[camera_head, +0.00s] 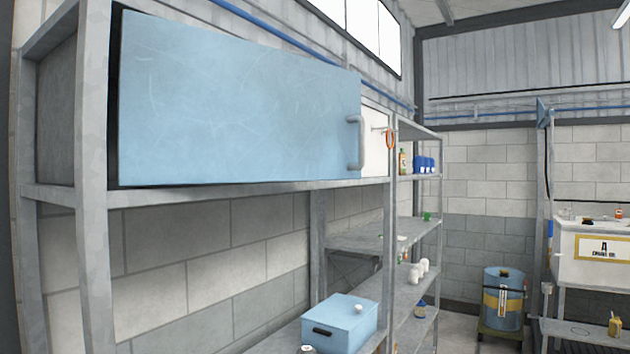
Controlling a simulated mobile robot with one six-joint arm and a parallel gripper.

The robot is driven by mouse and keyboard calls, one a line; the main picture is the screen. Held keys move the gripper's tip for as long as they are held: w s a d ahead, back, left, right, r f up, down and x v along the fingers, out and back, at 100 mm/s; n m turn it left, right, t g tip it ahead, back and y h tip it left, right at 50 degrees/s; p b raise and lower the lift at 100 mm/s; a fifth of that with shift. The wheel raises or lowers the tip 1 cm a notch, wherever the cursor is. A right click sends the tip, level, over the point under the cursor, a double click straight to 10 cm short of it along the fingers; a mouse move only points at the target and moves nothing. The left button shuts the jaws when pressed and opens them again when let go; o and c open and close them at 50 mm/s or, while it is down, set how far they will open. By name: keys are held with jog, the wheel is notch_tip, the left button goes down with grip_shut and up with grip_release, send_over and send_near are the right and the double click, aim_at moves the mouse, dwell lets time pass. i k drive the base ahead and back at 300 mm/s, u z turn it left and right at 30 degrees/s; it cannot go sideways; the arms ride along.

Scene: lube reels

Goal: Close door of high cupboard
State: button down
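The high cupboard has a flat, scratched light-blue door (235,100) in the upper left of the head view. A grey vertical bar handle (355,143) is at the door's right end. A dark strip (114,100) shows along the door's left edge. A pale panel (374,145) shows just past its right edge. I cannot tell from this angle how far the door stands from the cupboard's front. The inside of the cupboard is hidden. My gripper and arm are not in view.
A grey metal rack frame (95,200) surrounds the cupboard. A blue box (340,322) sits on a lower shelf. Shelves with bottles and jars stand farther back. A blue drum (503,298) on a stand and a white tank (590,250) are at the far right.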

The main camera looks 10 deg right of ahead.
aim_at(196, 105)
jog(key=z, duration=0.65)
jog(key=i, duration=0.35)
jog(key=z, duration=0.65)
